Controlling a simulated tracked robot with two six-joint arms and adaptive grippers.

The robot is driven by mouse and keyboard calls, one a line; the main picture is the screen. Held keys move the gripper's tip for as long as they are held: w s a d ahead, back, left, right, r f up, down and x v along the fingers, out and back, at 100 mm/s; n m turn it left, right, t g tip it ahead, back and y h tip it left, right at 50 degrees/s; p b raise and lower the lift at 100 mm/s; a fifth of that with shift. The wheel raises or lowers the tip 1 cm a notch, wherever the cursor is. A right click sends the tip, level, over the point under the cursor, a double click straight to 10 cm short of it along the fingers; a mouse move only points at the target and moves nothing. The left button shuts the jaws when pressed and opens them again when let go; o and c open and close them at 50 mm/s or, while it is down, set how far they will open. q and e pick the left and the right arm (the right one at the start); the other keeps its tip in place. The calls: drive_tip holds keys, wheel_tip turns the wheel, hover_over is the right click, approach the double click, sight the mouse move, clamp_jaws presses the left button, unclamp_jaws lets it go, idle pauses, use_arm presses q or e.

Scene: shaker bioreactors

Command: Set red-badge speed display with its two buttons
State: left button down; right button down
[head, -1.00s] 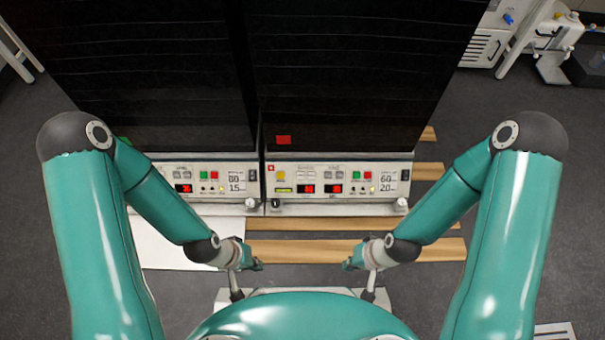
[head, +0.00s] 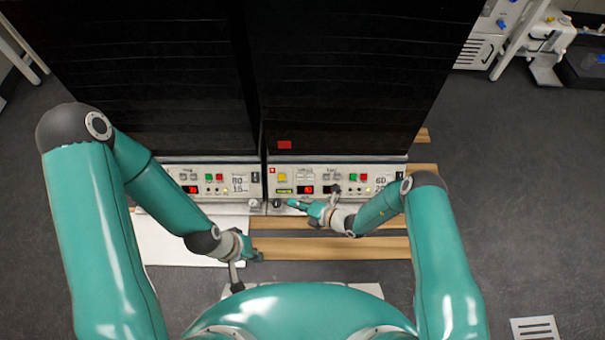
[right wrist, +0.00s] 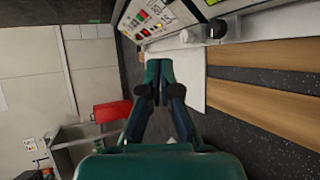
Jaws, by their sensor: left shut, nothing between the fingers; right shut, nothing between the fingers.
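The unit on the right carries a red badge (head: 284,145) on its dark front. Below it is its light control panel (head: 291,169). A red-lit display (head: 307,190) shows there, with a pair of grey buttons (head: 305,176) above it. A second pair of grey buttons (head: 332,175) is to the right, the display below it partly covered by my right arm. The digits are too small to read. My right gripper (head: 292,204) is shut and empty, just in front of the panel's lower left part, pointing left. My left gripper (head: 259,257) is shut and empty, lower and farther from the panels.
A similar panel with a red display (head: 190,189) stands close on the left. Knobs (head: 254,203) stick out below the panels. Wooden slats (head: 330,247) and a white sheet (head: 185,243) lie below. A red box (right wrist: 118,111) shows in the right wrist view.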

sight(300, 177)
drive_tip(key=w+m+t, duration=0.1)
drive_tip(key=w+d+m+t, duration=0.1)
drive_tip(key=w+m, duration=0.1)
drive_tip(key=w+d+m+t+h, duration=0.1)
drive_tip(key=shift+w, duration=0.2)
drive_tip(key=w+f+b, duration=0.5)
drive_tip(key=b, duration=0.3)
drive_tip(key=shift+w+f, duration=0.15)
drive_tip(key=shift+w, duration=0.05)
drive_tip(key=shift+w+f+b, duration=0.25)
drive_tip(key=shift+w+b, duration=0.3)
drive_tip(key=shift+b, duration=0.35)
idle(0.6)
drive_tip(key=shift+w+f+b, duration=0.25)
drive_tip(key=shift+w+b, duration=0.05)
drive_tip(key=shift+b, duration=0.3)
